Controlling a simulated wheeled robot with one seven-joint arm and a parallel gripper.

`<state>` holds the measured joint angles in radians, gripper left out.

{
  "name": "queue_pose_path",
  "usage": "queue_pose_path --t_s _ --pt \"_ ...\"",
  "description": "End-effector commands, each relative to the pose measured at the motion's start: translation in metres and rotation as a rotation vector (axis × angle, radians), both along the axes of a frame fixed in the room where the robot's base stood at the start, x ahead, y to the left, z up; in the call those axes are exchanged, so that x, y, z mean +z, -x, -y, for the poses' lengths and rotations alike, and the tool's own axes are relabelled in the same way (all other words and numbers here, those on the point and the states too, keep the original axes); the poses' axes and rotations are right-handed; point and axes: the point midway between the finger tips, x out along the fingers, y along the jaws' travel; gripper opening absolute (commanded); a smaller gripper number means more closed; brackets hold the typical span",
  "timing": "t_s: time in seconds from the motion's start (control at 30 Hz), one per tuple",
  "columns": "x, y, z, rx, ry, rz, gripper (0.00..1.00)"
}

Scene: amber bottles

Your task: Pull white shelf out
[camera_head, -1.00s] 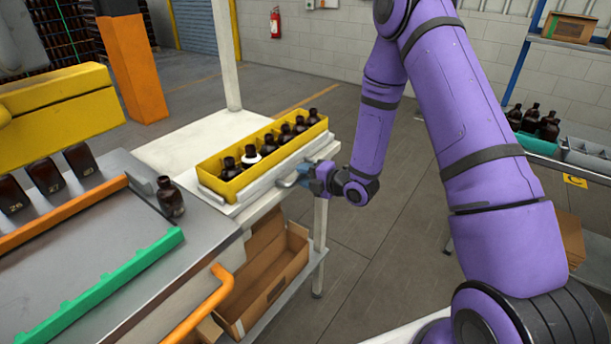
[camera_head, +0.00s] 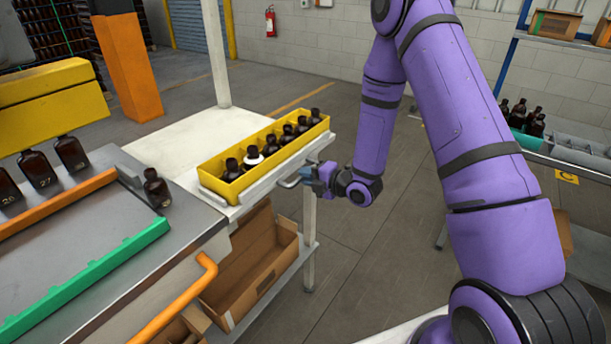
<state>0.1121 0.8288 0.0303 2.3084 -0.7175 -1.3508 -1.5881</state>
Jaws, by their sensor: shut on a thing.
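The white shelf (camera_head: 232,211) is a flat pull-out board at the edge of a white table (camera_head: 182,146). It bears a long yellow bin (camera_head: 217,186) with several dark amber bottles in a row, one with a white collar. A grey handle (camera_head: 289,183) sticks out from the shelf's front side. My gripper (camera_head: 308,174) is at the right end of this handle and shut on it. The fingertips are small and partly hidden.
A steel bench (camera_head: 190,235) with amber bottles and orange and green rails stands at left. A table leg (camera_head: 309,240) and an open cardboard box (camera_head: 232,300) are below the shelf. Floor (camera_head: 375,265) at right of the table is clear.

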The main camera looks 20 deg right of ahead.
Motion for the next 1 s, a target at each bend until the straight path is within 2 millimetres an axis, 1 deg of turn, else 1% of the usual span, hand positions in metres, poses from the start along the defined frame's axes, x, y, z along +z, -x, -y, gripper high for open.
queue_pose_path --t_s 0.07,0.1,0.17,0.2,0.47,0.57,0.67,1.0 --pt "-0.002 0.003 0.002 -0.002 0.002 -0.008 0.00" --pt "-0.002 0.003 0.002 -0.002 0.002 -0.008 0.24" --pt "-0.002 0.003 0.002 -0.002 0.002 -0.008 0.37" --pt "-0.002 0.003 0.002 -0.002 0.002 -0.008 0.42" --pt "-0.001 0.002 0.002 -0.001 0.002 -0.005 0.42" --pt "0.000 0.006 0.005 -0.002 0.002 -0.005 0.42" --pt "0.002 0.015 0.012 -0.005 0.002 -0.007 0.42" --pt "0.015 0.065 0.048 -0.006 0.002 -0.007 0.42"
